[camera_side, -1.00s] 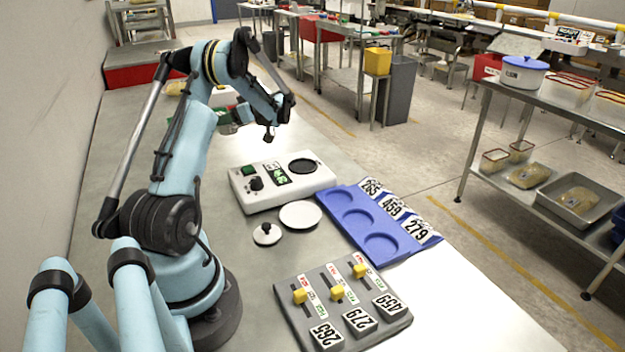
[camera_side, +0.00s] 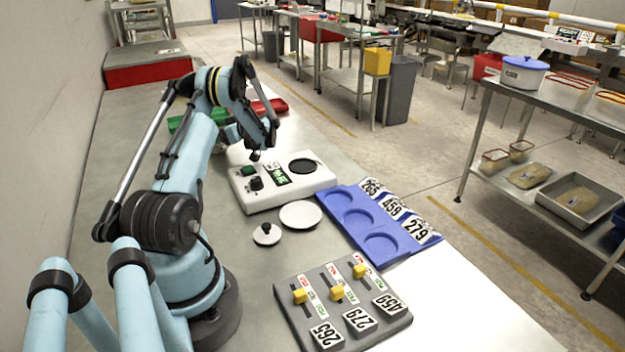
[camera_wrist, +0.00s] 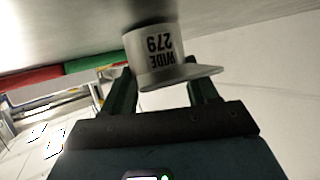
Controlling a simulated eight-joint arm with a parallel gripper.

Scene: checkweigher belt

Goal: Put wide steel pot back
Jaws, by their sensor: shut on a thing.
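The wide steel pot (camera_wrist: 152,55) is pale, flared at one rim and marked "WIDE 279"; its label reads upside down in the wrist view. My gripper (camera_wrist: 161,80) is shut on it, one dark finger on each side. In the side view my gripper (camera_side: 232,133) is mostly behind my forearm, beyond the white weighing unit, and the pot cannot be made out clearly. The blue tray (camera_side: 338,203) has three round recesses, all empty, with tags 265, 459 and 279 along its far right edge; 279 is nearest the camera.
The white unit (camera_side: 243,200) has a dark round plate. A white disc (camera_side: 300,214) and a small black-knobbed lid (camera_side: 267,234) lie before it. A grey slider panel (camera_side: 290,297) is nearest the camera. Green (camera_side: 182,121) and red (camera_side: 272,106) trays stand behind my arm.

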